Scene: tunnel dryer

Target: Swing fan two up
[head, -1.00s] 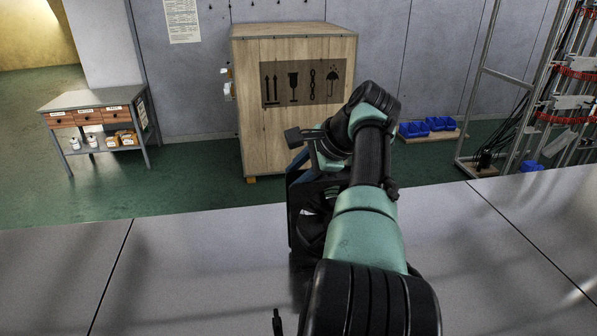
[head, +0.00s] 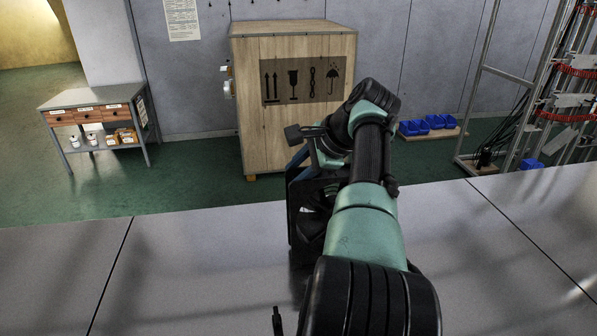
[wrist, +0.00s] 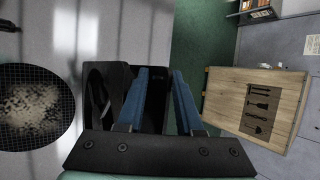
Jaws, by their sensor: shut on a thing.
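A black box-like fan (head: 297,222) stands upright on the grey table in the head view, mostly hidden behind my arm; part of its dark round opening shows. In the wrist view the fan (wrist: 98,92) lies left of and between the blue fingers. My gripper (wrist: 158,85) is shut on the fan's black frame, with one finger on each side of a thin part. In the head view the fingers are largely hidden by my wrist. I cannot read which number this fan has.
A round black mesh (wrist: 35,107) with pale crumbly stuff lies to the left in the wrist view. Beyond the table stand a wooden crate (head: 300,135), a small drawer table (head: 95,115), blue bins (head: 428,125) and a metal rack (head: 490,80).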

